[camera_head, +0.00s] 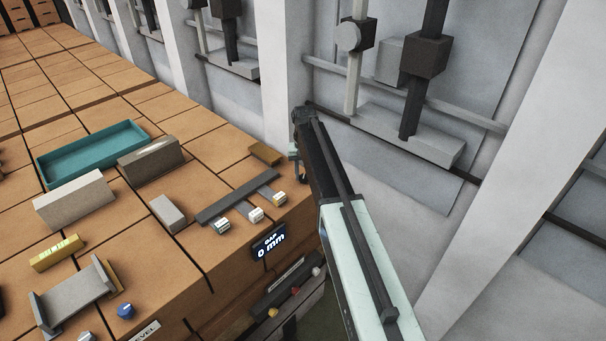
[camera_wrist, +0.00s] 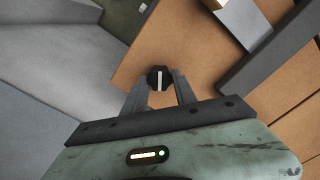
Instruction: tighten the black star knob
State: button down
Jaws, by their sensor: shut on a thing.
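The black star knob (camera_wrist: 154,84) shows in the wrist view as a small dark round knob with a white line across its top. My gripper (camera_wrist: 159,84) has one finger on each side of it and is shut on it. In the head view my gripper (camera_head: 300,172) is at the right edge of the brick-coloured worktop. The knob cannot be made out there, as it is small and behind my gripper and arm. I cannot tell how tight the knob is.
A dark rail with several white-topped pieces (camera_head: 257,214) lies left of my gripper. A display (camera_head: 269,243) on the front edge reads "GAP 0 mm". Grey blocks (camera_head: 167,213), a teal tray (camera_head: 52,171) and a blue knob (camera_head: 125,311) are farther left. Grey wall panels stand behind.

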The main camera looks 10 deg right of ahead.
aim_at(304, 176)
jog(key=m, duration=0.6)
jog(key=shift+s, duration=0.1)
dwell(0.5)
jog(key=c, duration=1)
grip_release()
notch_tip(304, 176, up, 8)
jog(key=p, duration=0.8)
jog(key=shift+f, duration=0.1)
